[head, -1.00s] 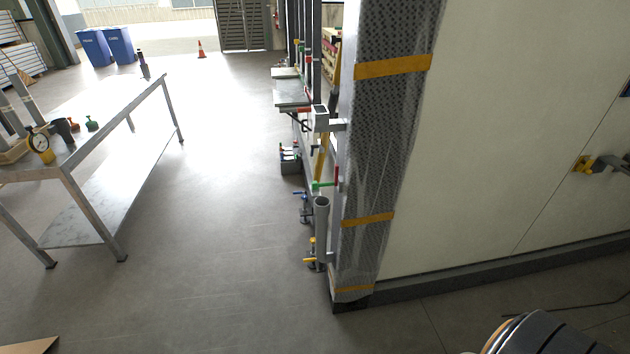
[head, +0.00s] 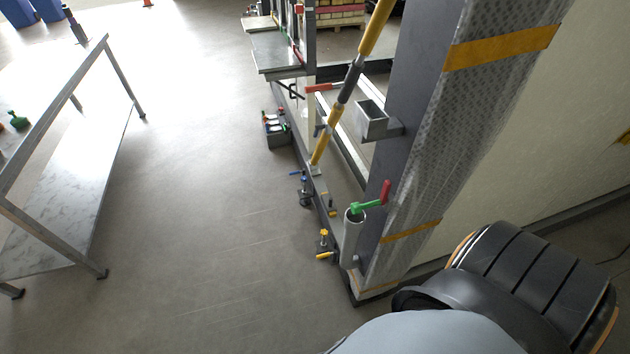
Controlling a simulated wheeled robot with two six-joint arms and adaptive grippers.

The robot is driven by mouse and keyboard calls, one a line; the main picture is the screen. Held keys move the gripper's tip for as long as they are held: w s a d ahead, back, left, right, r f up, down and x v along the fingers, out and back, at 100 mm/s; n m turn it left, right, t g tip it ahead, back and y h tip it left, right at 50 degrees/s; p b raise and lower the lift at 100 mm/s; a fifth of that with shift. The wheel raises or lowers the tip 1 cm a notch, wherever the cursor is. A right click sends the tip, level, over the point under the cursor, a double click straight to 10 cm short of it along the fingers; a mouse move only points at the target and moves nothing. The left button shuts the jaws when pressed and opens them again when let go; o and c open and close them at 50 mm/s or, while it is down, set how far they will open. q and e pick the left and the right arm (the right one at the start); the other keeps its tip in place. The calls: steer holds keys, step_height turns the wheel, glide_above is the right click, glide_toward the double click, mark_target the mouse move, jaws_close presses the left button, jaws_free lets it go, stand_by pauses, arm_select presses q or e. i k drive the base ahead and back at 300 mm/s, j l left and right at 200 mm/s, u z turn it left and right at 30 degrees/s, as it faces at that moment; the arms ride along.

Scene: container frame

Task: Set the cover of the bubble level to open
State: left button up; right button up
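I cannot make out a bubble level or its cover in the head view. Neither gripper shows. Part of my own arm fills the lower right corner, and its gripper end is out of the picture.
A wrapped post (head: 480,110) with orange bands stands right of centre. It carries a square holder (head: 373,122) and a round tube (head: 350,240) with a green-and-red tool (head: 370,203). A yellow pole (head: 373,30) leans behind. A metal table (head: 60,120) stands left. Floor between is clear.

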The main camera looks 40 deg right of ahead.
mark_target(327, 200)
steer(key=i+j+z, duration=0.15)
steer(key=i+z, duration=0.2)
steer(key=i+j+z, duration=0.9)
steer(key=z, duration=0.35)
steer(key=i+j+z, duration=0.25)
steer(key=z, duration=0.25)
steer(key=i+j+z, duration=0.15)
steer(key=j+z, duration=0.15)
steer(key=z, duration=0.15)
steer(key=i+j+z, duration=0.1)
steer(key=j+z, duration=0.25)
steer(key=z, duration=0.15)
steer(key=j+z, duration=0.35)
steer(key=z, duration=0.15)
steer(key=j+z, duration=0.35)
steer(key=z, duration=0.15)
